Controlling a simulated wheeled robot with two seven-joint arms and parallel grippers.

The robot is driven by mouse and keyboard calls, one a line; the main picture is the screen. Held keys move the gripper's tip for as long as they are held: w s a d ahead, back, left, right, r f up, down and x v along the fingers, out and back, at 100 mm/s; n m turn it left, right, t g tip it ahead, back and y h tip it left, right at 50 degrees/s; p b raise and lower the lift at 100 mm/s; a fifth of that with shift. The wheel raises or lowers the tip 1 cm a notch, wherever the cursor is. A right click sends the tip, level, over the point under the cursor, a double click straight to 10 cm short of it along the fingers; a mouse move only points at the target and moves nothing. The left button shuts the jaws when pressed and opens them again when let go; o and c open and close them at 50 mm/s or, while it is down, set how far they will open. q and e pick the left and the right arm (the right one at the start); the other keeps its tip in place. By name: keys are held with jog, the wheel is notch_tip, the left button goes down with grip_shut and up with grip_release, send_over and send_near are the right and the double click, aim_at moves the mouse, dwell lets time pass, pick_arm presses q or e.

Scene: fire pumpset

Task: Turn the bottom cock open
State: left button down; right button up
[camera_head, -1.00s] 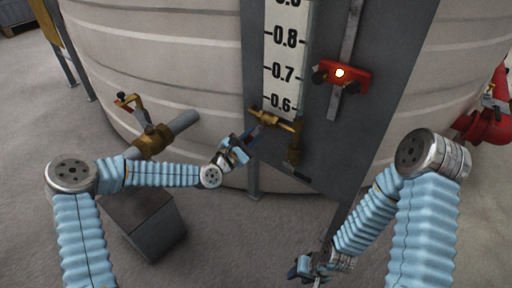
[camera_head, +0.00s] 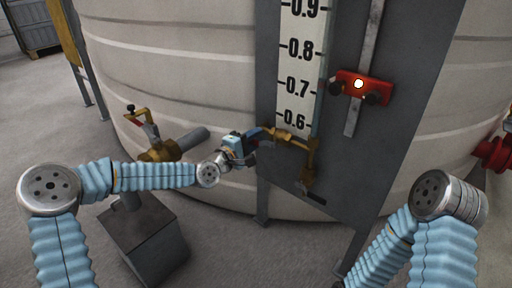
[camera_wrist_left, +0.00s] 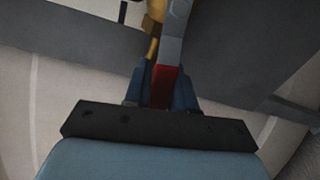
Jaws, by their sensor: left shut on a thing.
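The brass bottom cock (camera_head: 290,138) sits below the level scale on the dark panel, with a short brass pipe dropping from its right end. My left gripper (camera_head: 258,133) is at the cock's left end. In the left wrist view, the blue fingers of my left gripper (camera_wrist_left: 161,90) are closed around the red part of the cock's handle (camera_wrist_left: 163,84). A grey length of the handle runs up from the red part, with brass behind it. The gripper hides much of the handle in the head view. My right gripper is outside the head view; only its arm shows at lower right.
The level scale (camera_head: 300,70) and a red slider (camera_head: 362,87) are on the panel (camera_head: 400,75) before the large ribbed tank (camera_head: 175,60). A brass valve on a grey pipe (camera_head: 192,141) stands left, close above my left arm. A grey block (camera_head: 145,240) is below it.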

pick_arm(q)
jog(key=shift+r+m+b, duration=0.35)
jog(key=shift+r+m, duration=0.15)
jog(key=shift+m, duration=0.4)
jog(key=c, duration=1)
grip_release()
jog(key=shift+r, duration=0.1)
jog(key=p+v, duration=0.2)
jog(key=v, duration=1.1)
jog(key=shift+s+a, duration=0.25)
jog(key=shift+s, duration=0.1)
